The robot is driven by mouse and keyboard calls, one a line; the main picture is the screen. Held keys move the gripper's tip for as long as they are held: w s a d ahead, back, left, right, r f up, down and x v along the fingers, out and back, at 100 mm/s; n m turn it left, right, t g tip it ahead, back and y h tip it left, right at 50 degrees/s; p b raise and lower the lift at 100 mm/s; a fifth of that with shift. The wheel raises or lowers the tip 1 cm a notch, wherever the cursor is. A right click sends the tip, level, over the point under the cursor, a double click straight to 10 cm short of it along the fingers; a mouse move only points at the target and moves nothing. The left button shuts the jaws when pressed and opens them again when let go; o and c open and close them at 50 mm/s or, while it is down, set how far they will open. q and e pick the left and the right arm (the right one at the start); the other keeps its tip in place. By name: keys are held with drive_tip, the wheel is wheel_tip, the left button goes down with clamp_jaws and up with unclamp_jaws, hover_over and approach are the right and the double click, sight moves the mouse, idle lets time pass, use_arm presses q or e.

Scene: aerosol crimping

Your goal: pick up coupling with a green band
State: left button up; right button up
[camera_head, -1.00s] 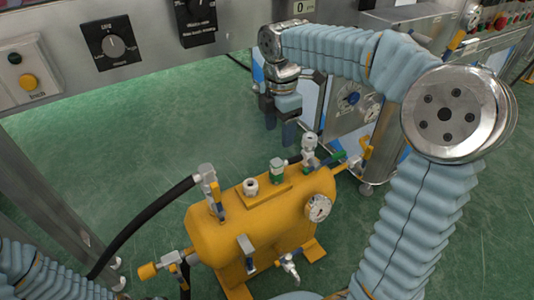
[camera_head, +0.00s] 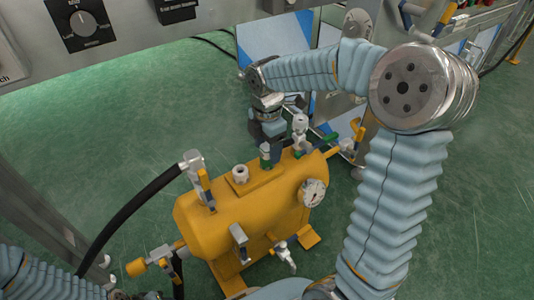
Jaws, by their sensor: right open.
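The coupling with a green band (camera_head: 265,155) stands upright on top of the yellow tank (camera_head: 205,235), between a plain pale fitting and a valve with a green lever. My right gripper (camera_head: 268,137) points down just behind and above the coupling in the picture, with its fingers open. Its fingertips are close to the coupling, but I cannot tell whether they touch it. Nothing shows between the fingers. My left arm shows at the bottom left corner, and its gripper is not in view.
The plain pale fitting (camera_head: 240,174) stands left of the coupling. The green-levered valve (camera_head: 300,135) stands close on the right. A black hose (camera_head: 125,215) joins the tank's left end. A pressure gauge (camera_head: 313,193) faces front. The green floor around is clear.

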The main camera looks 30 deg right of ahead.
drive_tip(key=shift+f, duration=0.25)
clamp_jaws()
